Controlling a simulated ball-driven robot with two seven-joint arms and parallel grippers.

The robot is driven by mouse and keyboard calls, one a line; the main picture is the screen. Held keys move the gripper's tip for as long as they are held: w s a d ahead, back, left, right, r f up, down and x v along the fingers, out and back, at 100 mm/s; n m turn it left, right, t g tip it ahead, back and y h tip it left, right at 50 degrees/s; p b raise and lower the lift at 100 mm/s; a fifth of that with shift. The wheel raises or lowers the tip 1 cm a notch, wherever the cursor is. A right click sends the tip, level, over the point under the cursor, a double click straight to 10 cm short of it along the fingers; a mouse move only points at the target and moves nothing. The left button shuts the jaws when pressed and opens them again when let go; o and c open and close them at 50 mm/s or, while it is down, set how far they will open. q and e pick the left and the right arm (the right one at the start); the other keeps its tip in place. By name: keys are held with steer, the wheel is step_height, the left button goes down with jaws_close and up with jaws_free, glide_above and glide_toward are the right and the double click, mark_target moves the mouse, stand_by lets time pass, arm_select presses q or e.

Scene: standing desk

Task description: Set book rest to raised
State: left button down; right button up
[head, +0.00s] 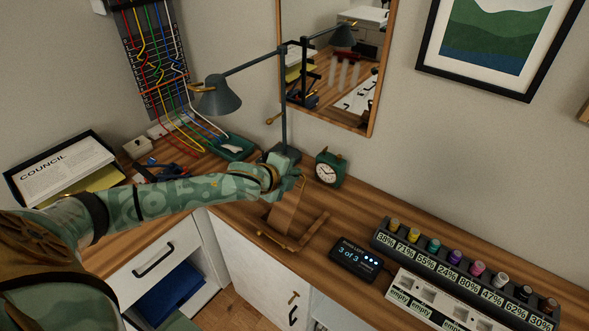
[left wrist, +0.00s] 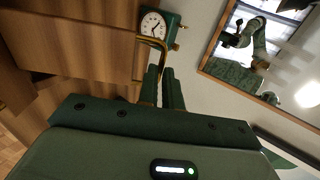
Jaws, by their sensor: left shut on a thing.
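The wooden book rest (head: 285,216) stands on the desk in front of the green clock, its panel tilted up above its base frame. My left gripper (head: 298,178) is at the panel's upper edge. In the left wrist view, the book rest's wooden panel (left wrist: 80,48) fills the left side, with a brass bar (left wrist: 150,42) at its edge. There, my left gripper's dark fingers (left wrist: 163,84) are close together at the bar, shut on the book rest; the exact contact is partly hidden. My right gripper is not in view.
The green clock (head: 328,169) stands just behind the book rest, near the black desk lamp (head: 284,152). An open drawer (head: 168,290) is below the desk at left.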

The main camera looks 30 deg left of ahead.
arm_select(q)
steer(key=shift+s+p, duration=0.55)
steer(key=shift+s, duration=0.25)
steer(key=shift+s+f, duration=0.2)
steer(key=shift+s, duration=0.15)
steer(key=shift+f, duration=0.1)
steer(key=c, duration=1.6)
jaws_free()
steer(key=shift+o, duration=0.2)
steer(key=shift+w+r, duration=0.1)
steer(key=shift+r, duration=0.2)
steer(key=shift+r+p, duration=0.1)
steer(key=shift+p, duration=0.2)
